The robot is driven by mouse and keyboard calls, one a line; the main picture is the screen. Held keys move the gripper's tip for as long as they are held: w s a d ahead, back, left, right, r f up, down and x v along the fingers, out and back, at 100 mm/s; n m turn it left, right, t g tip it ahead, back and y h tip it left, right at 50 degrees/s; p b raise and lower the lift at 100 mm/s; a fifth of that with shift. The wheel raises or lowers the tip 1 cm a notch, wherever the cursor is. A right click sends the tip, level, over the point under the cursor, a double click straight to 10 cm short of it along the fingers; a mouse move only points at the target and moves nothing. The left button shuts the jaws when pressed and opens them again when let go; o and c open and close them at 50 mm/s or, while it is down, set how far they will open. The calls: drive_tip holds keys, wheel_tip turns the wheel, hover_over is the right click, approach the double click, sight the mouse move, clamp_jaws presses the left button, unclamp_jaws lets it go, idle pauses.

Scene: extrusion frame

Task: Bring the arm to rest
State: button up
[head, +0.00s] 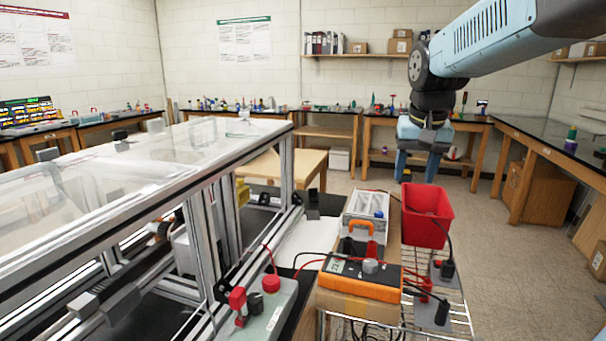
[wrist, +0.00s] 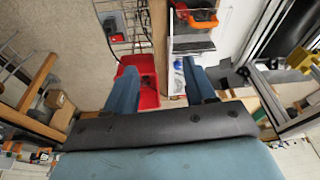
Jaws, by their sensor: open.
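My arm reaches in from the upper right of the head view and bends down. My gripper (head: 419,166) hangs fingers down, behind and above the red bin (head: 428,214) in that view. In the wrist view my gripper (wrist: 160,75) has its two blue fingers wide apart, with nothing held between them. The red bin (wrist: 145,85) shows beyond and between the fingers there, apart from them as far as I can tell.
An aluminium extrusion frame (head: 288,160) with clear panels fills the left. A wire cart (head: 458,310) carries an orange meter (head: 362,280) and a grey-white organiser box (head: 366,212). Benches line the walls.

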drive_tip(key=s+f+n+t, duration=0.1)
drive_tip(key=s+f, duration=0.1)
drive_tip(key=s, duration=0.6)
drive_tip(key=s+f+n+t, duration=0.1)
drive_tip(key=s+f, duration=0.2)
drive_tip(key=s, duration=0.5)
drive_tip(key=shift+s+d+t, duration=0.3)
drive_tip(key=shift+s, duration=0.05)
idle(1.7)
